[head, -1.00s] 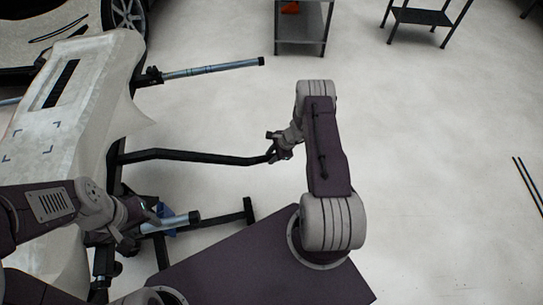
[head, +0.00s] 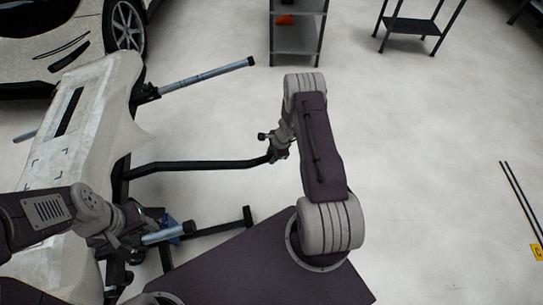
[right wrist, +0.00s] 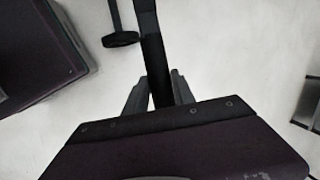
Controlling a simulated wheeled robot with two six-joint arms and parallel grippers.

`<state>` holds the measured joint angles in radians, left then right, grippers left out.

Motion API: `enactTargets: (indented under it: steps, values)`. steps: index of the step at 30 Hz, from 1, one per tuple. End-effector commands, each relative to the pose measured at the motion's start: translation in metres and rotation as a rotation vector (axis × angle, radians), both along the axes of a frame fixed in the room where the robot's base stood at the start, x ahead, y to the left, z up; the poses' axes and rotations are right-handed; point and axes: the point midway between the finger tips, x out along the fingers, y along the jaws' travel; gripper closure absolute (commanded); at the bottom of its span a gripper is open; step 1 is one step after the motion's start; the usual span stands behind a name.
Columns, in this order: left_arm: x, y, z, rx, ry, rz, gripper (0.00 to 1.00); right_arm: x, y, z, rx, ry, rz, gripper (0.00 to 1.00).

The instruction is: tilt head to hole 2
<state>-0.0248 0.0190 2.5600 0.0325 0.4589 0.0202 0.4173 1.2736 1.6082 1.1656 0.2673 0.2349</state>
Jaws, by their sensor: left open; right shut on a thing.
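A pale panel (head: 88,105) with a dark slot and blue corner marks lies on a dark stand at left in the head view. A long black bar (head: 200,164) reaches right from the stand. My right gripper (head: 276,153) is shut on the bar's right end. In the right wrist view the black bar (right wrist: 154,62) passes between its fingers (right wrist: 155,92). My left gripper (head: 142,232) is open beside the lower part of the stand, near a grey tube (head: 165,235). My arm hides much of it. The tilt holes cannot be made out.
Another grey tube (head: 205,75) sticks out right from the stand. A stand leg (head: 225,223) lies low on the floor. A car (head: 50,35) is behind the panel. Shelves (head: 298,50) and a small rack (head: 412,27) stand at the back. The right floor is mostly clear.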

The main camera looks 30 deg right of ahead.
Motion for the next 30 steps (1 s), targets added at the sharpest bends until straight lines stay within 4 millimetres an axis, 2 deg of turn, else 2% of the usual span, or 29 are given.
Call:
enactTargets:
  steps: [1,3,13,24,30]
  values:
    - [0.0,0.0,0.0,0.0,0.0,0.0,0.45,0.0,0.0,-0.001,-0.002,0.0,0.0,0.61]
    - [0.0,0.0,0.0,0.0,0.0,0.0,0.45,0.0,0.0,-0.001,-0.002,0.0,0.0,0.48]
    - [0.0,0.0,0.001,0.0,0.0,0.0,0.45,-0.001,-0.001,0.004,-0.001,0.0,-0.001,0.48]
    - [0.0,0.0,0.017,0.0,0.0,0.0,0.45,-0.018,-0.013,0.076,-0.001,-0.001,-0.001,0.48]
    - [0.0,0.0,0.019,0.0,0.0,0.0,0.45,-0.022,-0.015,0.086,-0.001,0.001,-0.001,0.48]
